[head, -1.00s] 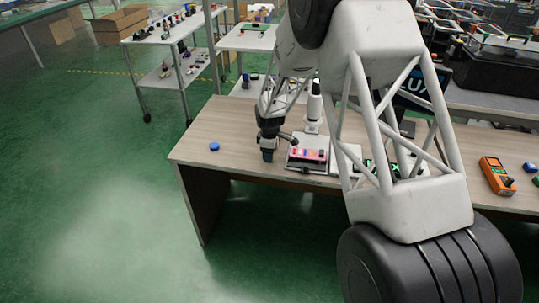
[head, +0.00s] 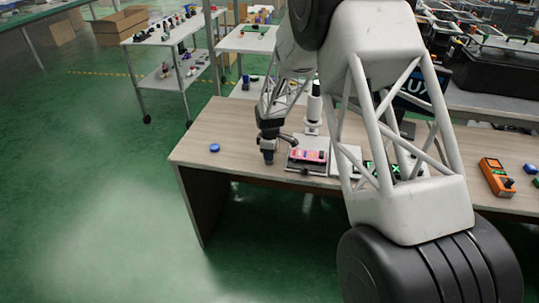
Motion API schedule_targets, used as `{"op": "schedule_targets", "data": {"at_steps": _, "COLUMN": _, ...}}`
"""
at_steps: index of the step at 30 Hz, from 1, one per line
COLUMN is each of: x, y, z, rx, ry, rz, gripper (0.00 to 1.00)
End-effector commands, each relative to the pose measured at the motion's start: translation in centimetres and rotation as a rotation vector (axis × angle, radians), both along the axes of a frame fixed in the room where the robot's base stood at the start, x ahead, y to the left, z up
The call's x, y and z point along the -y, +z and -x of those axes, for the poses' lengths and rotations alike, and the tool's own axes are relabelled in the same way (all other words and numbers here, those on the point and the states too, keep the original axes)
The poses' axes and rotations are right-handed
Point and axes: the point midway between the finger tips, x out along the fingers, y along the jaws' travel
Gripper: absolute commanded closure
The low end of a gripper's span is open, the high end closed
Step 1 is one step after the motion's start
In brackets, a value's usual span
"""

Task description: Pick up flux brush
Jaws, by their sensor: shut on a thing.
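My gripper (head: 268,157) points down at the tabletop, just left of a dark board with a pink block on it. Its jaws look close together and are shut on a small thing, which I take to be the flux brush. The brush itself is too small and too covered by the dark fingers to make out. I cannot tell whether it is clear of the table.
The wooden table (head: 215,125) holds a blue round thing (head: 214,148) at left, the pink block (head: 308,156), a white upright device (head: 314,105) behind it and an orange meter (head: 496,177) at right. My arm hides the table's middle. The left end is mostly clear.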

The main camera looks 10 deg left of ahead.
Motion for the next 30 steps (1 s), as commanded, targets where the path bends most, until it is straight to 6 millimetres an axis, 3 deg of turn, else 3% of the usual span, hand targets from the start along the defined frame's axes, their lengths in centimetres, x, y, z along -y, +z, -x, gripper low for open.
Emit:
{"op": "schedule_targets", "data": {"at_steps": 8, "x": 0.0, "y": 1.5, "z": 0.0, "rx": 0.001, "ry": 0.0, "rz": 0.0, "gripper": 0.99}}
{"op": "schedule_targets", "data": {"at_steps": 13, "x": 0.0, "y": 3.7, "z": 0.0, "rx": 0.002, "ry": 0.0, "rz": -0.001, "gripper": 0.99}}
{"op": "schedule_targets", "data": {"at_steps": 30, "x": 3.6, "y": 4.3, "z": 8.0, "rx": 0.0, "ry": 0.0, "rz": 0.0, "gripper": 0.99}}
